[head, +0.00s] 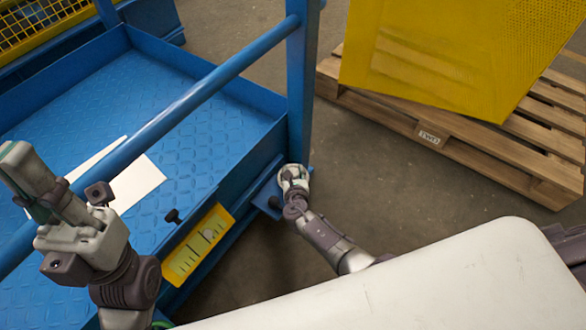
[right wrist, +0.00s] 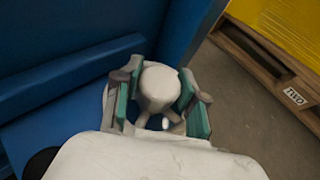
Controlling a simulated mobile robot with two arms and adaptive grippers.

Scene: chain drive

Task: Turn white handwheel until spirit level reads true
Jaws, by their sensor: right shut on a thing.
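My right gripper (head: 292,172) is low beside the corner post of the blue platform. In the right wrist view its green-padded fingers (right wrist: 160,92) are closed on the sides of a white rounded part, which I take as the white handwheel (right wrist: 158,84). Much of the wheel is hidden by the gripper. My left gripper (head: 28,180) is at the left, over the blue rail and away from the wheel; its finger gap is not clear. I cannot make out a spirit level for certain. A yellow plate (head: 183,264) with pale markings is on the platform's side.
A blue rail (head: 190,100) and post (head: 299,90) border the platform (head: 190,130). White sheets (head: 139,183) lie on its deck. A yellow crate (head: 440,55) stands on a wooden pallet (head: 470,150) at right. Floor between is clear.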

